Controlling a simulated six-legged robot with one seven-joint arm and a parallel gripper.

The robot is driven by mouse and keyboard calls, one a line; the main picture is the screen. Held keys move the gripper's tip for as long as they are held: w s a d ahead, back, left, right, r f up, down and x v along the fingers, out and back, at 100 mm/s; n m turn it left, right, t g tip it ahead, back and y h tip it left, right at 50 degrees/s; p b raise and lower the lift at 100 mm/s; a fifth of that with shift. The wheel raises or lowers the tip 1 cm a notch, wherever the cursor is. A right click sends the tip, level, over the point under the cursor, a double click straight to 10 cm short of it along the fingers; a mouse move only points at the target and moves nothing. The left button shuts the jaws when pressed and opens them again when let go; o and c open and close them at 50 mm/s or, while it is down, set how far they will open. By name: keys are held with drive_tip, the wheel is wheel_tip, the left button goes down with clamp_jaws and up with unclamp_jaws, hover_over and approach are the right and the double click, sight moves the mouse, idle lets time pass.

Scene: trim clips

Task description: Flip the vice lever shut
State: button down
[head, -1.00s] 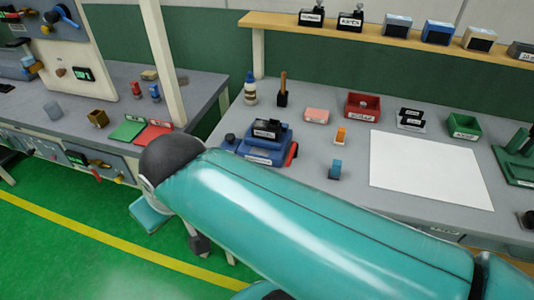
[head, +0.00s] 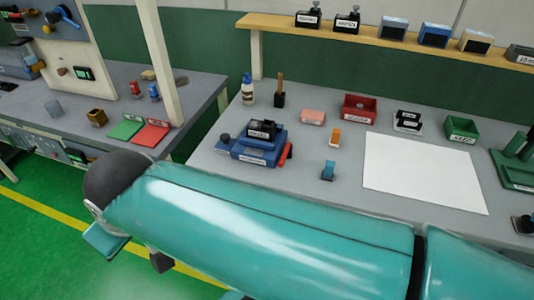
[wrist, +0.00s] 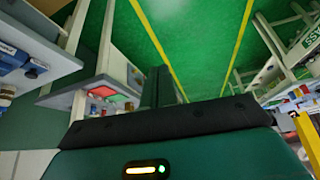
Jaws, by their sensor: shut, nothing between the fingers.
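The blue vice (head: 255,148) with a black top sits on the grey bench, left of the white sheet in the head view. Its red lever (head: 286,152) is at the vice's right side, slanting along it; whether it is fully open is hard to tell. My gripper (wrist: 162,86) shows in the wrist view as dark fingers beyond the green hand, shut and empty, away from the vice. In the head view my teal arm hides the bench's front edge, and my fingers cannot be made out.
A blue clip piece (head: 328,170) and an orange one (head: 334,138) stand right of the vice. A glue bottle (head: 248,90), a red bin (head: 360,108) and a green bin (head: 461,129) stand behind. The white sheet (head: 425,173) lies flat and bare.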

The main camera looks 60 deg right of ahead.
drive_tip(key=w+d+f+m+g+h, duration=0.1)
drive_tip(key=w+d+m, duration=0.15)
drive_tip(key=d, duration=0.35)
drive_tip(key=w+d+f+m+g, duration=0.1)
drive_tip(key=d+m+g, duration=0.15)
drive_tip(key=d, duration=0.35)
drive_tip(key=w+d+f+m+g+h, duration=0.1)
drive_tip(key=d+f+m, duration=0.1)
drive_tip(key=d+m, duration=0.3)
drive_tip(key=s+d+m+g+h, duration=0.1)
drive_tip(key=s+d+m+g, duration=0.1)
drive_tip(key=d, duration=0.8)
drive_tip(key=s+d+f+m+g+h, duration=0.1)
drive_tip(key=d+m, duration=0.4)
drive_tip(key=d, duration=0.5)
drive_tip(key=s+g+h, duration=0.1)
drive_tip(key=g, duration=0.1)
drive_tip(key=shift+s+d+f+g, duration=0.15)
drive_tip(key=shift+s+f+g, duration=0.1)
drive_tip(key=shift+f+g, duration=0.1)
